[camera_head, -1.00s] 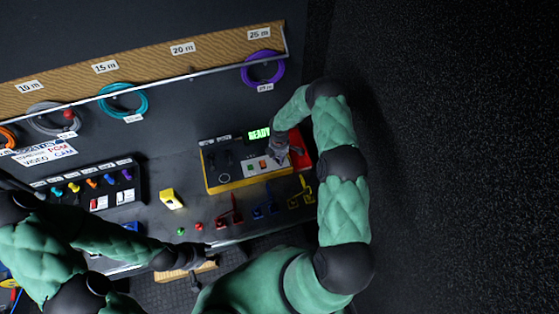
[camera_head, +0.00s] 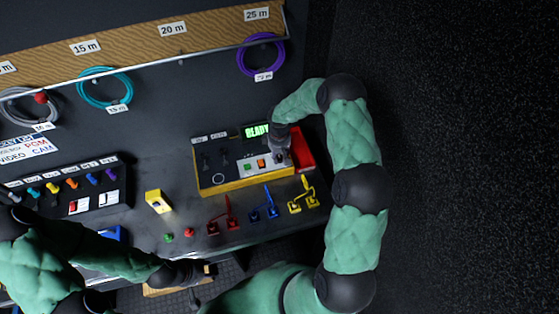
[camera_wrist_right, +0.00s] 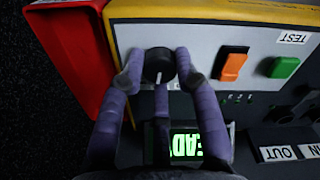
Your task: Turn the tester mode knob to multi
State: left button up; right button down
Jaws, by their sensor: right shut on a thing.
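The yellow-edged tester (camera_head: 240,183) stands on the bench with a green READY display (camera_head: 256,131). Its mode knob (camera_wrist_right: 158,66) is a round black dial with a white mark, which points toward the bottom of the right wrist view. My right gripper (camera_wrist_right: 156,72) has its purple-grey fingers around the knob, shut on it. In the head view my right gripper (camera_head: 281,155) covers the knob. The mode labels around it are not readable. My left gripper (camera_head: 205,272) is at the bench's front edge, away from the tester; its jaws are too unclear to judge.
A red box (camera_head: 304,150) adjoins the tester's right side. An orange switch (camera_wrist_right: 232,66) and green button (camera_wrist_right: 284,67) sit beside the knob. A yellow block (camera_head: 157,201) stands left.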

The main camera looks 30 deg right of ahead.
aim_at(279, 157)
jog(key=m+b, duration=0.4)
jog(key=m, duration=0.1)
jog(key=shift+w+f+m+b, duration=0.1)
jog(key=shift+m+b, duration=1.6)
jog(key=shift+m, duration=0.9)
jog(key=shift+r, duration=0.2)
jog(key=c, duration=0.9)
grip_release()
notch_tip(279, 157, up, 12)
